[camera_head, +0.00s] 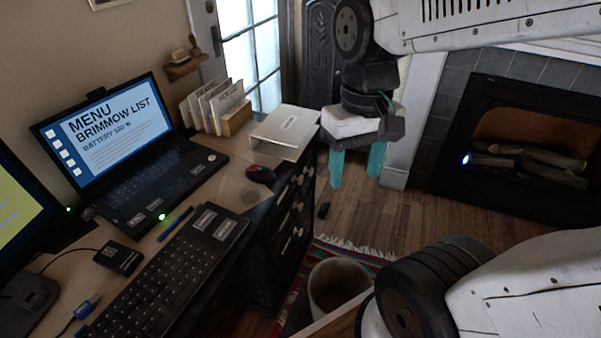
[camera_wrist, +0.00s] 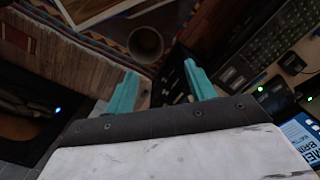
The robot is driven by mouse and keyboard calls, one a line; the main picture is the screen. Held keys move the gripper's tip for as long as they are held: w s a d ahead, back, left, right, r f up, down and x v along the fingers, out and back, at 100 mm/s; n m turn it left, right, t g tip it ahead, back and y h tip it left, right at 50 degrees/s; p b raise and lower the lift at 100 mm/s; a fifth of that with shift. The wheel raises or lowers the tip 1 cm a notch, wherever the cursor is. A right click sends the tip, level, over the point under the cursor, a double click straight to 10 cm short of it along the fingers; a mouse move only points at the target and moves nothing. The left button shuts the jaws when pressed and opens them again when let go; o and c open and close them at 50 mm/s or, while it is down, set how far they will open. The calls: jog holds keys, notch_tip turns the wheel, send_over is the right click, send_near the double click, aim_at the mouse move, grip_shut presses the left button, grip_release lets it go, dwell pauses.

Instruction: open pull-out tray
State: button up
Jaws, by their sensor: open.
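A dark drawer unit (camera_head: 284,230) with several pale handles stands under the right end of the desk in the head view. Its front faces right, and its drawers look shut. I cannot tell which part of it is the pull-out tray. My gripper (camera_head: 355,181) hangs to the right of the drawer fronts, above the floor, with its teal fingers pointing down. In the wrist view my gripper (camera_wrist: 160,68) is open, with nothing between the fingers. The dark drawer unit (camera_wrist: 172,78) shows beyond the fingertips there, apart from them.
The desk (camera_head: 236,180) carries a laptop (camera_head: 110,125), a keyboard (camera_head: 165,280), a mouse (camera_head: 260,174) and a grey stand (camera_head: 286,134). A round bin (camera_head: 335,285) stands on the floor near a patterned rug (camera_head: 335,252). A fireplace (camera_head: 520,150) is at the right.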

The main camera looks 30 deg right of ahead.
jog(key=w+d+f+m+g+y, duration=0.3)
jog(key=w+f+m+y, duration=0.2)
jog(key=w+f, duration=0.4)
jog(key=m+t+y, duration=0.6)
jog(key=m+t, duration=1.2)
jog(key=m, duration=0.7)
send_near(312, 172)
jog(key=x, duration=0.2)
jog(key=shift+m, duration=0.3)
jog(key=x, duration=0.8)
jog(key=shift+w+d+f, duration=0.2)
jog(key=shift+w+f, duration=0.05)
jog(key=shift+c, duration=0.3)
